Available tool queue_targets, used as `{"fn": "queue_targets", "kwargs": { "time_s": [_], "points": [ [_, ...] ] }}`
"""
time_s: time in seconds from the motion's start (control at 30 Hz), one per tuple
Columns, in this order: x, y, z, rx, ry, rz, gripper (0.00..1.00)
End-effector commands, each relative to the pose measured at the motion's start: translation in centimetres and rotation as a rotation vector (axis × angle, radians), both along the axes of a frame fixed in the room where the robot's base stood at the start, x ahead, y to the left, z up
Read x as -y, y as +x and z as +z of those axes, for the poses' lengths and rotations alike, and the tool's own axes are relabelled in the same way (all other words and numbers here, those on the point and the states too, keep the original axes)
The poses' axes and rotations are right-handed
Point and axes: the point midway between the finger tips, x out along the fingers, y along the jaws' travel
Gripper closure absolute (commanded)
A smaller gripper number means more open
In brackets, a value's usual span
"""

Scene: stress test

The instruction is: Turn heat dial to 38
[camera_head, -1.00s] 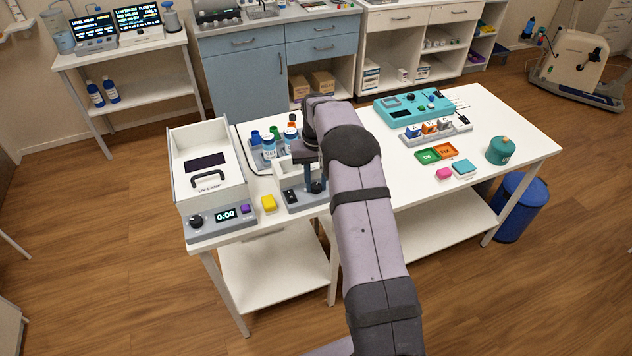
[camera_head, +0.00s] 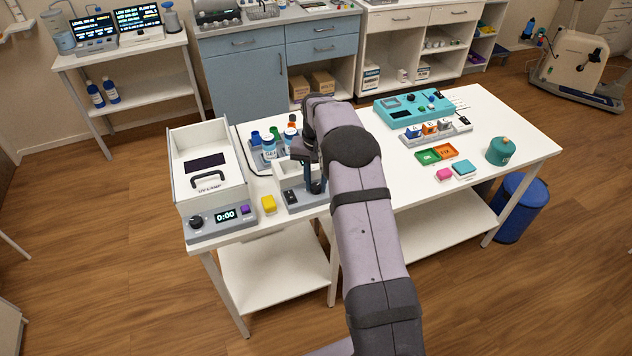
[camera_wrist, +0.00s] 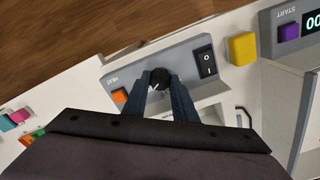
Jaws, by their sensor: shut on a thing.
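The black heat dial (camera_wrist: 159,77) sits on the grey front panel of a small white device, beside the word HEAT, in the wrist view. A pale mark shows at the dial's lower left; no number can be read. My gripper (camera_wrist: 160,82) is shut on the dial, one dark blue finger on each side. In the head view my gripper (camera_head: 315,182) points down at the right end of the device's panel (camera_head: 303,204) and hides most of the dial. A black rocker switch (camera_wrist: 205,62) and an orange button (camera_wrist: 120,96) flank the dial.
A yellow block (camera_head: 269,204) lies left of the device. The UV lamp box (camera_head: 208,168) stands farther left, its display reading 0:00.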

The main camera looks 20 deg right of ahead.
Motion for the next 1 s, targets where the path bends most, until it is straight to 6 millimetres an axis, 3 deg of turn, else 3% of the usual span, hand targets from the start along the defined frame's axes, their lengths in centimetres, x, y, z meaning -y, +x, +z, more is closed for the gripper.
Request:
{"fn": "queue_targets", "kwargs": {
  "time_s": [0.07,0.1,0.17,0.57,1.0],
  "points": [
    [0.1,0.2,0.2,0.007,-0.001,-0.002,0.97],
    [0.1,0.2,0.2,0.007,-0.001,-0.002,0.66],
    [0.1,0.2,0.2,0.006,-0.001,-0.002,0.56],
    [0.0,0.1,0.5,0.004,0.0,0.0,0.56],
    [0.1,0.2,5.9,0.008,-0.001,-0.001,0.56]
  ]
}}
